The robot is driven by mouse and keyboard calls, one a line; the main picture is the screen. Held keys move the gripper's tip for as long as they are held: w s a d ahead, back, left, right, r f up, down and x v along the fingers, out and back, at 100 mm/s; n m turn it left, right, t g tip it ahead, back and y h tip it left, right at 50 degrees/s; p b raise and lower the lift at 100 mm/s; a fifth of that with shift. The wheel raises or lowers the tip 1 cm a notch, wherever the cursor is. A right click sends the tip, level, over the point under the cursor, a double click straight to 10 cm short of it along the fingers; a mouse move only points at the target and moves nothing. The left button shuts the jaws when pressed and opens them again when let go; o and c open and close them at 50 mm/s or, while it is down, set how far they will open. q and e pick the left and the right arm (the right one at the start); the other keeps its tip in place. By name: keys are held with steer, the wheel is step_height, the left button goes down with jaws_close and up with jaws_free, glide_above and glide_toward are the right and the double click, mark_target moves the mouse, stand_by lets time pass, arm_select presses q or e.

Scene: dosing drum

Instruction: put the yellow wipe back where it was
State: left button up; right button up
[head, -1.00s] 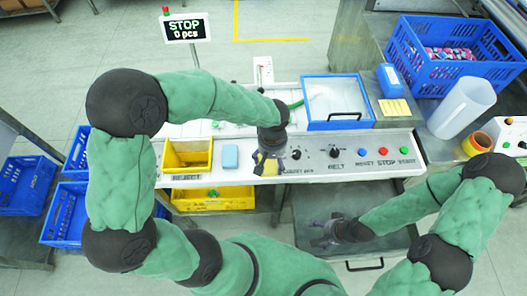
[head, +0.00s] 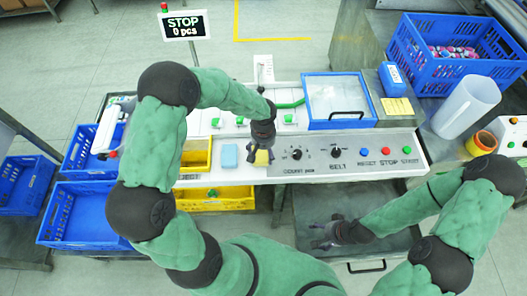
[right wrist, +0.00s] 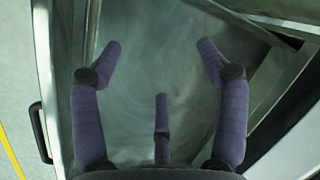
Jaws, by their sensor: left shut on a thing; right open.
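The yellow wipe (head: 262,157) shows as a small yellow patch between the fingers of my left gripper (head: 259,154), over the front of the white machine panel. My left gripper is shut on it, and the fingers hide most of it. I cannot tell whether the wipe touches the panel. A light blue block (head: 229,156) lies on the panel just left of the gripper. My right gripper (head: 327,234) is open and empty, low over the grey metal surface in front of the machine. In the right wrist view its spread fingers (right wrist: 160,75) have nothing between them.
A yellow bin (head: 195,155) sits left of the blue block, partly behind my left arm. Knobs (head: 335,152) and coloured buttons (head: 386,151) line the panel to the right. A blue-framed lid (head: 338,101) stands behind. A yellow card (head: 396,106) lies by a blue box (head: 391,80).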

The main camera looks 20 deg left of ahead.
mark_target(264, 153)
arm_select(q)
steer(key=shift+f, duration=0.2)
steer(key=shift+f, duration=0.15)
steer(key=o, duration=0.9)
steer(key=shift+r, duration=0.2)
steer(key=shift+r, duration=0.25)
step_height(264, 153, up, 12)
steer(key=shift+f+p, duration=0.2)
steer(key=shift+p, duration=0.8)
